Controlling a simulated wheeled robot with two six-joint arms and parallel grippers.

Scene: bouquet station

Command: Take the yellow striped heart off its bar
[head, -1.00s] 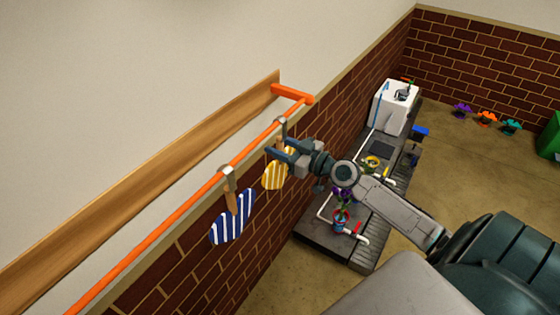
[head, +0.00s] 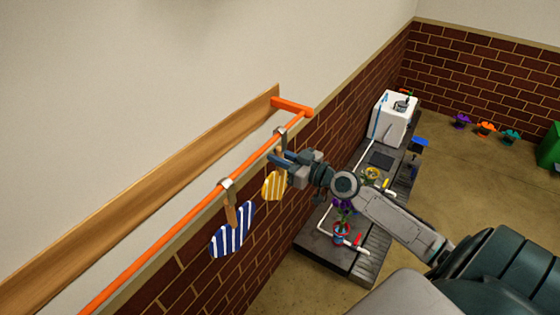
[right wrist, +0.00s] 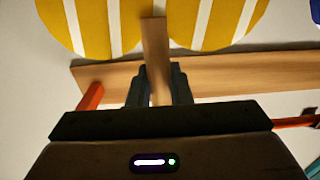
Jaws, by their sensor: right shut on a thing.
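The yellow striped heart (head: 274,186) hangs below the orange bar (head: 190,218) in the head view, by a wooden stem and a metal hook (head: 281,133). The hook still appears to be at the bar; its exact contact is too small to tell. My right gripper (head: 281,160) is at the stem, just above the heart. In the right wrist view the heart (right wrist: 185,22) fills the top, and the fingers (right wrist: 158,84) are shut on its wooden stem (right wrist: 155,50). The hook does not show there. My left gripper is out of view.
A blue striped heart (head: 232,232) hangs on the same bar, nearer me. A wooden board (head: 150,192) runs along the wall behind the bar. Below right is a dark bench (head: 335,255) with a white box (head: 392,118) and pots. Open floor lies to the right.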

